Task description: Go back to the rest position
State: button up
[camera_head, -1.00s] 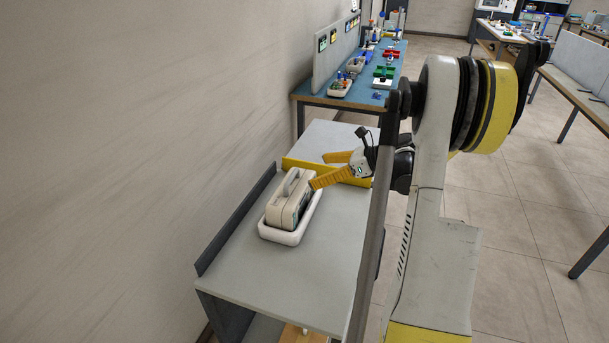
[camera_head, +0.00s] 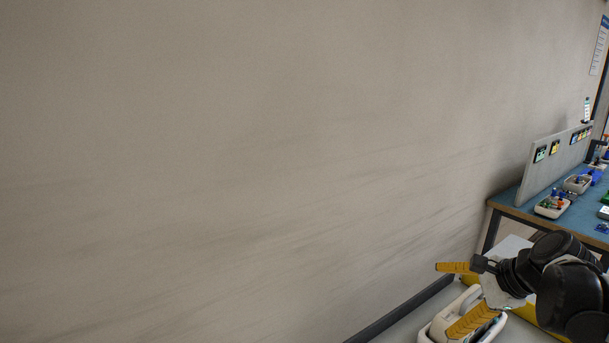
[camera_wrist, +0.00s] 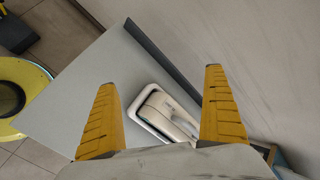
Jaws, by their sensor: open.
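My gripper (camera_head: 456,297) is at the lower right of the head view, its two yellow fingers spread apart with nothing between them. In the wrist view the fingers of my gripper (camera_wrist: 160,110) are wide open. In the head view the monitor (camera_head: 492,329) is partly hidden behind a finger and cut by the lower edge. The fingers appear apart from the monitor.
The grey table (camera_wrist: 75,88) has a dark raised edge (camera_wrist: 160,57) along the wall. A plain wall (camera_head: 250,150) fills most of the head view. A blue workbench (camera_head: 520,211) with small bins and a grey panel (camera_head: 545,170) stands at the right.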

jog(key=s+a+n+h, duration=0.4)
jog(key=s+a+n, duration=1)
jog(key=n, duration=0.4)
jog(key=shift+s+a+f, duration=0.15)
jog(key=shift+s+a, duration=0.05)
jog(key=shift+s, duration=0.4)
